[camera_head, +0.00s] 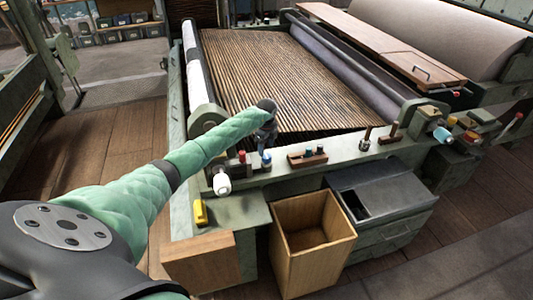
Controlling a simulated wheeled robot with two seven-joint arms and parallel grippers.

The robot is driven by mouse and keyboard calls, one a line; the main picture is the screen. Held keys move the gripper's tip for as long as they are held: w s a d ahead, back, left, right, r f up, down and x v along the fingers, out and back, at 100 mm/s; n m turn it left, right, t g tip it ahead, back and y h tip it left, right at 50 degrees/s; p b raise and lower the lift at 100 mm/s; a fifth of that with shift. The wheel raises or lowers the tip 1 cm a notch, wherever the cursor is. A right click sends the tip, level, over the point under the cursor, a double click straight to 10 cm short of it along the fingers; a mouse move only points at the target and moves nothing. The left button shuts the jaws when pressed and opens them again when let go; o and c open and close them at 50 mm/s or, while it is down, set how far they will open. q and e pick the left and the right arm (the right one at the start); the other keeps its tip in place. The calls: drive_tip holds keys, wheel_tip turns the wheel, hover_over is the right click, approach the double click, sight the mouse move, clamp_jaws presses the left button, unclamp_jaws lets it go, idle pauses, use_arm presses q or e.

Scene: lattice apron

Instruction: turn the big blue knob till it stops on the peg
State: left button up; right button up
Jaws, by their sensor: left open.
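Two blue knobs show along the front rail of the machine. A light blue knob (442,135) sticks out at the right end and looks the larger. A small blue knob (266,159) is on the rail just below my left gripper (265,139). My left arm reaches in from the lower left, and its gripper points down over the rail, open. The gripper is small and dark here, and I cannot tell whether it touches the small knob. Upright brown pegs (367,133) stand right of the middle; which peg is the stop is unclear. My right gripper is out of view.
A white knob (221,184) and a yellow block (200,212) are at the left end. An open wooden bin (312,240) and a grey box (381,190) stand in front. Slatted bed (270,75) lies behind.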

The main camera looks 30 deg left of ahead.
sight(266, 156)
use_arm(q)
drive_tip(key=shift+f+p, duration=0.7)
drive_tip(key=shift+f, duration=1.65)
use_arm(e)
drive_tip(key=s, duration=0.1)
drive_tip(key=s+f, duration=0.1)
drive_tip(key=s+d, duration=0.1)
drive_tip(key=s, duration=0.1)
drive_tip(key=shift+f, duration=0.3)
use_arm(q)
drive_tip(key=shift+c, duration=0.4)
drive_tip(key=c, duration=0.9)
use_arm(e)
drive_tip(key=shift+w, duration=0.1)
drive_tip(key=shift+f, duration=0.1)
